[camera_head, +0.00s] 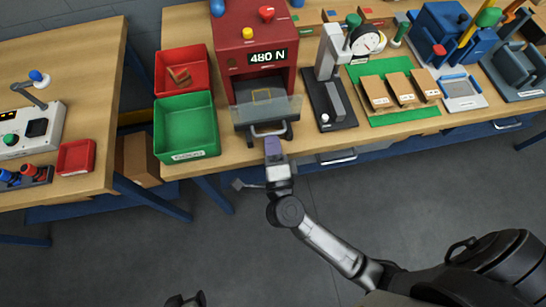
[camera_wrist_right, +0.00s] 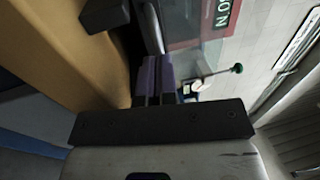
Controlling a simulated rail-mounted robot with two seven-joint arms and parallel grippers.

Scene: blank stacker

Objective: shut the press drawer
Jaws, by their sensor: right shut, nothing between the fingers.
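The red press (camera_head: 250,30) stands at the back of the bench with a "480 N" display. Its drawer (camera_head: 285,108) sticks out of the front, a pale see-through panel over it and a yellow square outline showing inside. A light bar handle (camera_head: 254,133) is on the drawer's front. My right gripper (camera_head: 271,141) is shut and empty, its purple fingers pointing at the handle from the front. I cannot tell whether they touch it. The shut fingers also show in the right wrist view (camera_wrist_right: 154,80), near the drawer's front.
A red bin (camera_head: 183,55) and a green bin (camera_head: 187,150) stand left of the press. A black-based gauge stand (camera_head: 345,118) and a green mat (camera_head: 415,113) with brown blocks lie to its right. The floor (camera_head: 215,250) before the bench is clear.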

